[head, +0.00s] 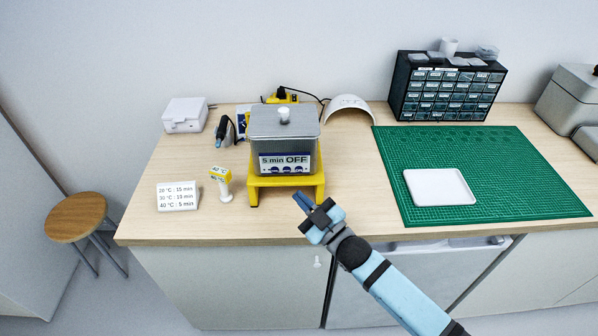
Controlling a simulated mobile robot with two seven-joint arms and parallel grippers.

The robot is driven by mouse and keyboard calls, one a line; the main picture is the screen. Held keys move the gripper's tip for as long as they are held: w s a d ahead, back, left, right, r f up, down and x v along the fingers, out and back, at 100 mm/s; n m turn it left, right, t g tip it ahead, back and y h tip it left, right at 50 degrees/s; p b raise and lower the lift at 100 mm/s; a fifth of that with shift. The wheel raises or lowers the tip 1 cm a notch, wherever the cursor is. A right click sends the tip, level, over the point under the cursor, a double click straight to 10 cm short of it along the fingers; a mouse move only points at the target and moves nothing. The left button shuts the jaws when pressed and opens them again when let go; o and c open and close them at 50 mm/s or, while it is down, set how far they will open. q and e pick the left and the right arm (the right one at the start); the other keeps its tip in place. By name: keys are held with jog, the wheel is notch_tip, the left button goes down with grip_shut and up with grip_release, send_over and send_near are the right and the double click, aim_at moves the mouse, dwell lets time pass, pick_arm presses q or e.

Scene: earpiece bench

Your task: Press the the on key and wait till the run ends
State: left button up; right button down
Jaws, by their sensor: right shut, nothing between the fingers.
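A grey box-shaped machine (285,133) with a lid and a white knob stands on a yellow stand (253,193) left of the bench middle. Its front panel (285,162) reads "5 min OFF", with several small dark blue keys along the lower edge; their labels are too small to read. My right gripper (301,199) is shut and empty, in front of and to the right of the machine near the bench's front edge, apart from the panel. My left gripper is not in view.
A white card (177,196) lists temperatures and minutes. A yellow-and-white thermometer-like piece (222,183) stands beside the stand. A green mat (480,150) with a white tray (439,187) lies right. A drawer cabinet (447,88) stands behind. Bare bench lies between stand and mat.

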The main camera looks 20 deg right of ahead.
aim_at(299, 170)
jog(key=shift+w+d+b, duration=0.2)
jog(key=shift+w+d, duration=0.1)
jog(key=shift+w, duration=0.65)
jog(key=shift+w+d+b, duration=0.2)
jog(key=shift+w+d, duration=0.05)
jog(key=shift+w, duration=0.7)
jog(key=shift+w+d+b, duration=0.2)
jog(key=shift+w+d, duration=0.1)
jog(key=shift+w, duration=0.65)
jog(key=shift+w, duration=0.1)
jog(key=shift+w+d, duration=0.1)
jog(key=shift+w, duration=0.2)
jog(key=shift+w+d, duration=0.1)
jog(key=shift+w, duration=0.25)
dwell(0.3)
jog(key=shift+s, duration=0.15)
jog(key=shift+s+a, duration=0.2)
jog(key=shift+s, duration=0.45)
jog(key=shift+p, duration=0.3)
